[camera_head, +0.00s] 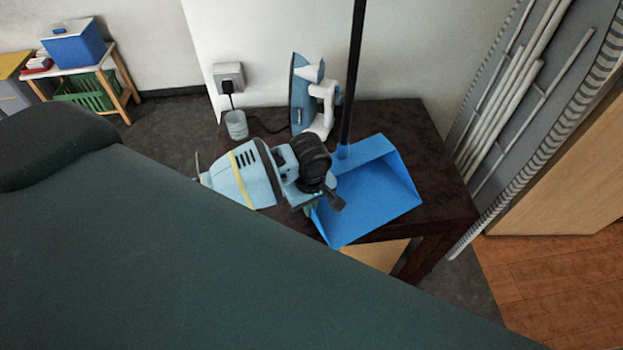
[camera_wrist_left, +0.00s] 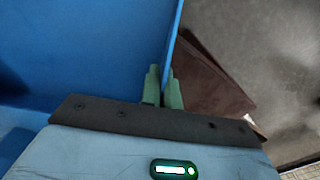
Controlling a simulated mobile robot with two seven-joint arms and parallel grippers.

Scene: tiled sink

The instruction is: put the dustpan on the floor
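The blue dustpan (camera_head: 372,199) has a tall black handle (camera_head: 353,70) that stands nearly upright. In the head view it is over the dark brown table (camera_head: 432,170); I cannot tell whether it rests on it or is slightly raised. My left gripper (camera_head: 318,204) is at the dustpan's left side. In the left wrist view, the gripper's green fingers (camera_wrist_left: 163,92) are close together on both sides of a thin blue dustpan wall (camera_wrist_left: 172,45). The fingertips are mostly hidden in the head view. The grey floor (camera_head: 165,130) shows beyond the table. My right gripper is not in view.
An iron (camera_head: 313,97) stands on the table behind the dustpan, with a small cup (camera_head: 236,125) beside it. A large dark green surface (camera_head: 200,260) fills the foreground. A folded rack (camera_head: 520,90) leans at right. Wooden floor (camera_head: 555,280) lies clear at lower right.

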